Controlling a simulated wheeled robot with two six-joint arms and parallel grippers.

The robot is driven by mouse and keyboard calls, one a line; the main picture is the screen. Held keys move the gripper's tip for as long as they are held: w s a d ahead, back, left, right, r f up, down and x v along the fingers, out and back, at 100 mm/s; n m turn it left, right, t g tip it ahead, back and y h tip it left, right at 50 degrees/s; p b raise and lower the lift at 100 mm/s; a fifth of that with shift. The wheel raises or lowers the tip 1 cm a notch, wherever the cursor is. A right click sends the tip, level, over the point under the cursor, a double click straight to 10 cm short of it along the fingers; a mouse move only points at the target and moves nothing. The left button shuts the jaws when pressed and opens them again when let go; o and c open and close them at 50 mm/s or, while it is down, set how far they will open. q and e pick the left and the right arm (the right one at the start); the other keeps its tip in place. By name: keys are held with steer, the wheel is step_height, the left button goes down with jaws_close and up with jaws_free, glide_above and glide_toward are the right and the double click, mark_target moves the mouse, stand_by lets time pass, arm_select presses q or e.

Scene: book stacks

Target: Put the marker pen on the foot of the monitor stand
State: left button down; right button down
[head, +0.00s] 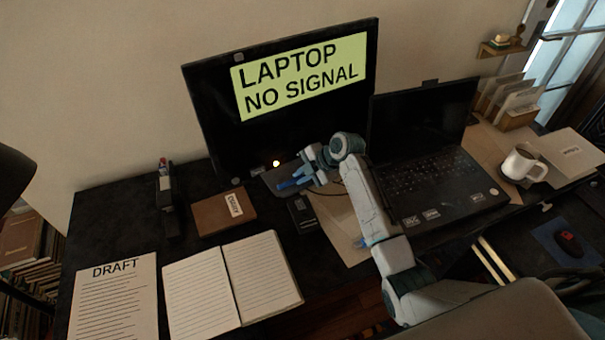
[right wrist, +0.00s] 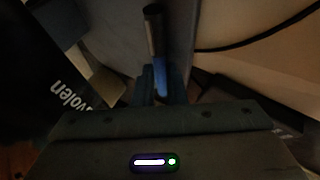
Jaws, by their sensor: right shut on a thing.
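The marker pen, blue with a dark end, is in my right gripper (head: 304,178). In the head view its blue part (head: 288,184) sticks out to the left of the fingers. In the right wrist view the pen (right wrist: 152,35) points away between the two fingers. The monitor (head: 215,115) stands at the back of the desk. The grey foot of its stand (head: 270,178) lies below the screen, partly hidden by my gripper and the pen. The pen is over or close to the foot; I cannot tell whether it touches. My left gripper is not in view.
An open laptop (head: 430,180) stands right of my arm. A small black box (head: 301,213), a brown notebook (head: 222,211) and an open notebook (head: 235,285) lie in front of the monitor. A white mug (head: 522,163) is far right. A dark upright object (head: 167,200) stands left.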

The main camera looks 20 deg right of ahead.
steer(key=shift+f, duration=0.15)
steer(key=c, duration=1.5)
jaws_free()
steer(key=shift+f, duration=0.1)
steer(key=shift+s, duration=0.15)
steer(key=shift+s+d+r, duration=0.1)
steer(key=shift+d+r, duration=0.2)
steer(key=b+v, duration=0.1)
steer(key=v, duration=1)
steer(key=shift+r+b, duration=0.35)
steer(key=shift+b, duration=0.05)
steer(key=shift+a, duration=0.1)
